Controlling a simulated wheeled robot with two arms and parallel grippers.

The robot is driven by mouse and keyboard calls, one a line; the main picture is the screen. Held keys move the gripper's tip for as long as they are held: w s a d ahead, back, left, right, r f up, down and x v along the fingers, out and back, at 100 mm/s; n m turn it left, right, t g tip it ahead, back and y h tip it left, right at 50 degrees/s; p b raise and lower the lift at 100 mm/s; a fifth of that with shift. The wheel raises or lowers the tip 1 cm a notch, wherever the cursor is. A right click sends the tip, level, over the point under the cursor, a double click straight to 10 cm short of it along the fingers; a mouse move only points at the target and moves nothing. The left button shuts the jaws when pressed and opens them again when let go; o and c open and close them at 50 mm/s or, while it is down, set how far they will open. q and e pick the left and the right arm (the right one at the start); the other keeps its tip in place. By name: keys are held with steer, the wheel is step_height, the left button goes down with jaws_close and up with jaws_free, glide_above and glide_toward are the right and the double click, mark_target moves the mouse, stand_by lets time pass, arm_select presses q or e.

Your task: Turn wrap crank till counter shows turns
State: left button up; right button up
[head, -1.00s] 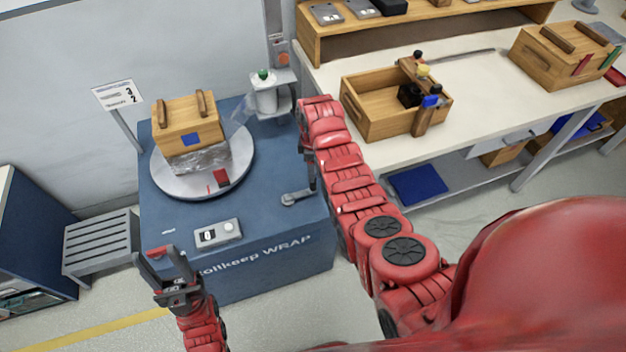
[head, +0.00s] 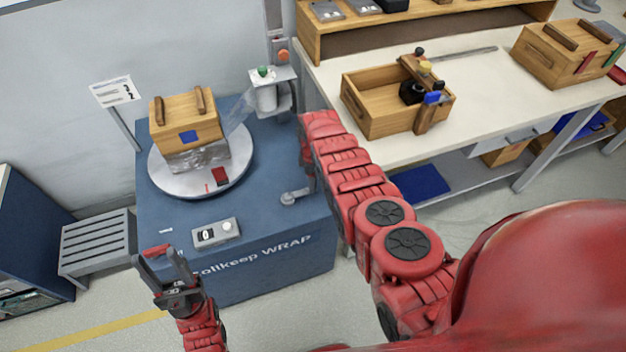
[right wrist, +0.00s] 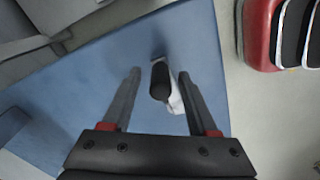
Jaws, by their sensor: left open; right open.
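The blue wrap machine (head: 270,232) carries a round grey turntable (head: 158,182) with a wooden crate (head: 185,128) on it, its lower part in clear film. The crank (head: 292,196) is at the machine's right front. The counter box (head: 216,232) on the front edge seems to read 0. A sign (head: 114,91) stands behind at the left. My left gripper (head: 163,264) is open and empty before the machine's front left. My right gripper, mostly hidden behind its arm in the head view, is open in the right wrist view (right wrist: 155,90), with the crank's dark handle (right wrist: 160,82) between its fingers, apparently untouched.
The film roll post (head: 264,95) stands at the machine's back right. A workbench (head: 478,95) on the right holds an open wooden box (head: 372,118) with tools and a closed wooden crate (head: 560,62). A grey slatted stand (head: 97,243) is at the left.

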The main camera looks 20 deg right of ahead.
jaws_close()
stand_by(1.3)
